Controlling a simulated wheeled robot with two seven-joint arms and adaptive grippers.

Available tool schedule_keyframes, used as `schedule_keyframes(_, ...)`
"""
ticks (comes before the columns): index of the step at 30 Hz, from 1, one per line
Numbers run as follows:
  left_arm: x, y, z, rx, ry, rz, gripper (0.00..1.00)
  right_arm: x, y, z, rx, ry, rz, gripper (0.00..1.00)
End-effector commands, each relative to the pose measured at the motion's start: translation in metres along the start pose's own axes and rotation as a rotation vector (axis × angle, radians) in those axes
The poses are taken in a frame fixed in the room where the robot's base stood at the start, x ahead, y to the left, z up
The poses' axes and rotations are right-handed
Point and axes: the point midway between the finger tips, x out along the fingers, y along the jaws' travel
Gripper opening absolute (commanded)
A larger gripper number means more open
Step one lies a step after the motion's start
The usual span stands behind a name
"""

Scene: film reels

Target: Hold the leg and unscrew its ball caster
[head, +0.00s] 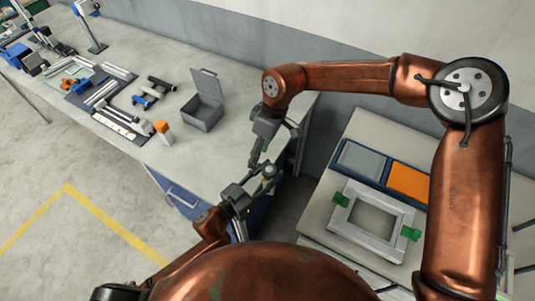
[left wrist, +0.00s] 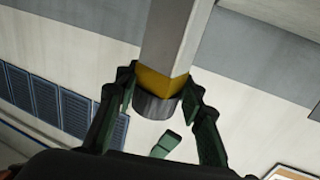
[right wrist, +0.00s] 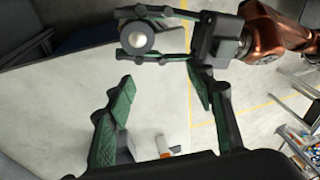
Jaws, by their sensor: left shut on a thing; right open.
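The leg (left wrist: 178,38) is a pale square bar with a yellow band near its end. Its ball caster (right wrist: 138,39) shows end-on in the right wrist view as a shiny ball in a dark ring; the ring (left wrist: 155,105) also shows in the left wrist view. My left gripper (head: 266,183) is shut on the leg near the caster end. My right gripper (head: 254,162) is open and empty, close above my left one in the head view. In the right wrist view its fingers (right wrist: 162,100) are apart, with the caster beyond them at upper left.
The long bench (head: 120,55) holds a grey open box (head: 204,112), an orange-topped white block (head: 164,130) and dark mats with tools. At right, a table bears a pale frame (head: 345,230) with green clamps, beside a grey and orange tray (head: 405,180). A gap separates the two.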

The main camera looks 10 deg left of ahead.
Motion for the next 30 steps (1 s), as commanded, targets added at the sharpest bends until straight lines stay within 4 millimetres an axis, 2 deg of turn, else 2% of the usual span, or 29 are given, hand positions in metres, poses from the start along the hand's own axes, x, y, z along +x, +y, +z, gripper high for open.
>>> schedule_keyframes(4,0.000,0.000,-0.001,0.001,0.002,0.001,0.00,-0.003,0.000,0.016,0.058,-0.119,0.121,0.49)
schedule_keyframes(11,0.000,0.000,-0.001,0.000,0.002,0.001,0.00,0.001,0.005,0.028,0.101,-0.174,0.190,0.49)
schedule_keyframes(24,0.000,0.000,-0.001,0.000,0.002,0.001,0.00,0.060,0.015,0.038,0.102,-0.172,0.187,0.49)
schedule_keyframes(30,0.000,0.000,-0.001,0.000,0.003,0.001,0.00,0.071,0.018,0.040,0.102,-0.170,0.188,0.49)
